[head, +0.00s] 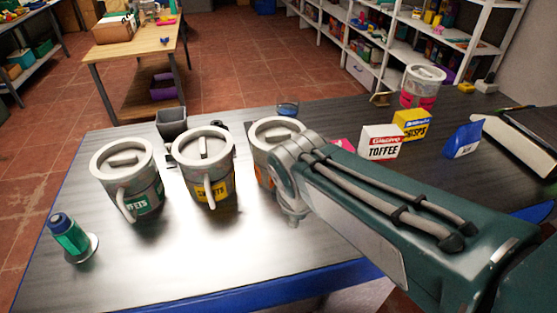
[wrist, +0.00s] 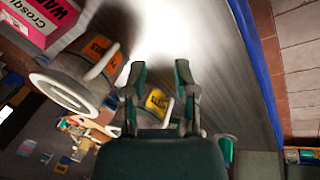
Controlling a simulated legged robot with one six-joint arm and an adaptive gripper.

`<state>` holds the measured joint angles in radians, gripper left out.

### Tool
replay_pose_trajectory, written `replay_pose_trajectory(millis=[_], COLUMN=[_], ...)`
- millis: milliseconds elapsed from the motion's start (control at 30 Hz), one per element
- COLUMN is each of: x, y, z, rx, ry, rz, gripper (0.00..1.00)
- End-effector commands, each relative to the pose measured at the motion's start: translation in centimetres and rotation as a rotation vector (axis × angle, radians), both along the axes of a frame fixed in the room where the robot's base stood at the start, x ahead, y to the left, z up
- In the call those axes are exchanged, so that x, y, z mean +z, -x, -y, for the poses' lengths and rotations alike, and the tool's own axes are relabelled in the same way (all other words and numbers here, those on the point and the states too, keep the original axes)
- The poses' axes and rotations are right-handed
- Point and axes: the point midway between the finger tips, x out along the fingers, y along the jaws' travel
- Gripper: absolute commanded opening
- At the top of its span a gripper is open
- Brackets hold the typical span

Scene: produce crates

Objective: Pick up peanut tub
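Grey lidded tubs with handles stand on the table. In the head view one has a green label (head: 127,180), one a yellow label (head: 203,165), and one an orange label (head: 268,137), partly hidden by my arm. A pink-labelled tub (head: 421,88) stands at the back right. In the wrist view my gripper (wrist: 158,82) is open and empty, fingers apart. The yellow-labelled tub (wrist: 154,104) shows between and beyond them, and the orange-labelled tub (wrist: 85,70) is to their left. The head view does not show my fingers.
A green and blue bottle (head: 70,238) stands at the table's left edge. A toffee box (head: 381,142), a yellow box (head: 411,124) and a blue packet (head: 462,140) sit on the right. A dark cup (head: 171,122) stands behind the tubs. The table front (head: 190,265) is clear.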

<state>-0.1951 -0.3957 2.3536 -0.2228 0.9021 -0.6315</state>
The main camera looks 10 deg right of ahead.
Motion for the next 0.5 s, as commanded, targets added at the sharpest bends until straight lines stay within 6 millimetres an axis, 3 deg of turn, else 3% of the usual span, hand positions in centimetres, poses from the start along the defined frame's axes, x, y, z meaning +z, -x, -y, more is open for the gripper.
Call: replay_pose_trajectory(millis=[500], x=[-5.5], y=[-6.3], z=[-5.4], rx=[0.899], ry=[0.412], rz=[-0.265], gripper=[0.37])
